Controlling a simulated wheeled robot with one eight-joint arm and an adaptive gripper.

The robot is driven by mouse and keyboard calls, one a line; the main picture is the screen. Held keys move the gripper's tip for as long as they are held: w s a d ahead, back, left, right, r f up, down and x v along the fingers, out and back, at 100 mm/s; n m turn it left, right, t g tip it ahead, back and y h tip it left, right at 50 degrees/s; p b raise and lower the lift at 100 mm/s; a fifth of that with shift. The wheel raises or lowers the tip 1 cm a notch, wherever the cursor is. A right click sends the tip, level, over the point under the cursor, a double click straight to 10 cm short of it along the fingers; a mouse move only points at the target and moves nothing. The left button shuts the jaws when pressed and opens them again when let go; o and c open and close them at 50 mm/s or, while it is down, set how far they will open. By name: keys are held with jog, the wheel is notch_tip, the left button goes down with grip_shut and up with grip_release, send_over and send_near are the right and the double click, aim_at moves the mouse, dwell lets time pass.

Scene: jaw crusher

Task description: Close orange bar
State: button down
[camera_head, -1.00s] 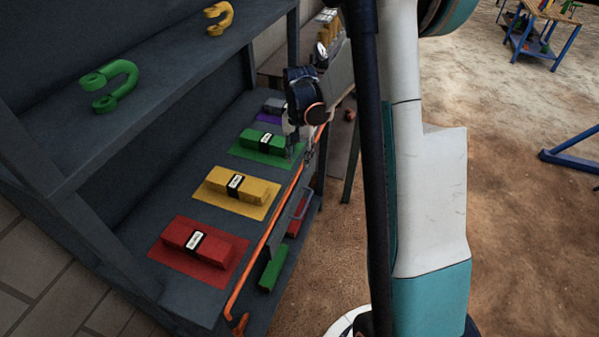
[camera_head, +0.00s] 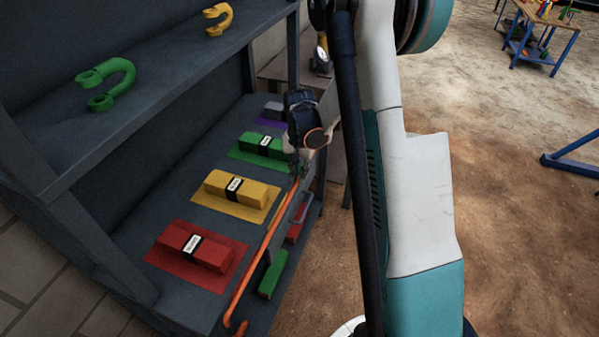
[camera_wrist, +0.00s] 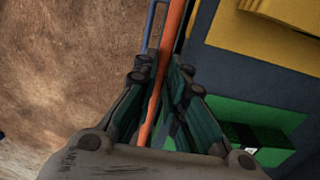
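The orange bar (camera_head: 262,250) runs slantwise along the front edge of the lower shelf, with a bent near end at the bottom. My gripper (camera_head: 298,168) is at the bar's upper part in the head view and hides its far end. In the wrist view the orange bar (camera_wrist: 164,70) passes lengthwise between the two dark fingers of my gripper (camera_wrist: 161,75). The fingers stand apart on either side of the bar, with a gap showing at the right. Contact with the bar is not clear.
On the shelf (camera_head: 190,300) lie a red block (camera_head: 180,240), a yellow block (camera_head: 252,192) and a green block (camera_head: 273,148) on coloured mats. A green shackle (camera_head: 115,78) and a yellow one (camera_head: 222,18) sit on the upper shelf. Open floor (camera_head: 530,200) lies to the right.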

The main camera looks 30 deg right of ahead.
jog(key=shift+w+a+g+h, duration=0.4)
jog(key=shift+g+h, duration=0.1)
jog(key=shift+g, duration=0.1)
jog(key=c, duration=1.7)
grip_release()
jog(key=shift+o, duration=0.2)
notch_tip(320, 180, up, 12)
jog(key=w+a, duration=0.1)
jog(key=shift+w, duration=0.2)
